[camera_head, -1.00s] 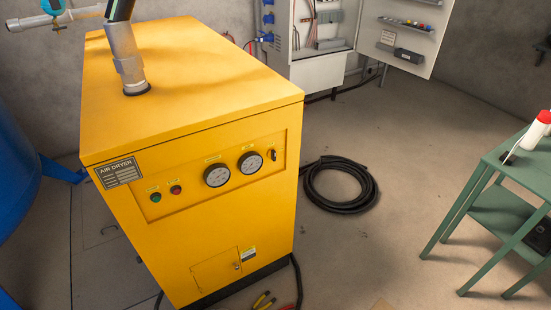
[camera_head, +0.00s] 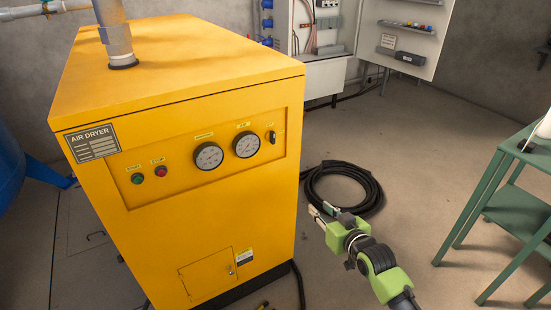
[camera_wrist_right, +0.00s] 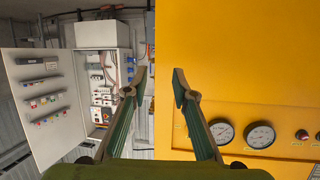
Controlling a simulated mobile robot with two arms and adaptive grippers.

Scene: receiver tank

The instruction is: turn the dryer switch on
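The yellow air dryer (camera_head: 225,230) stands at left centre in the head view. Its front panel carries a small black rotary switch (camera_head: 271,136) at the right end, beside two round gauges. The switch looks roughly upright; its exact setting is too small to read. My right gripper (camera_head: 318,214) is to the right of the dryer and below the switch, apart from it. In the right wrist view, the right gripper (camera_wrist_right: 159,84) is open and empty, its fingers spread near the dryer's edge. The switch is not clear there, being close to or behind one finger. My left gripper is out of view.
Green (camera_head: 137,178) and red (camera_head: 161,171) buttons sit left of the gauges. A coiled black hose (camera_head: 368,190) lies on the floor behind my right gripper. A green table (camera_head: 522,205) stands at right; an open electrical cabinet (camera_head: 323,75) is behind.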

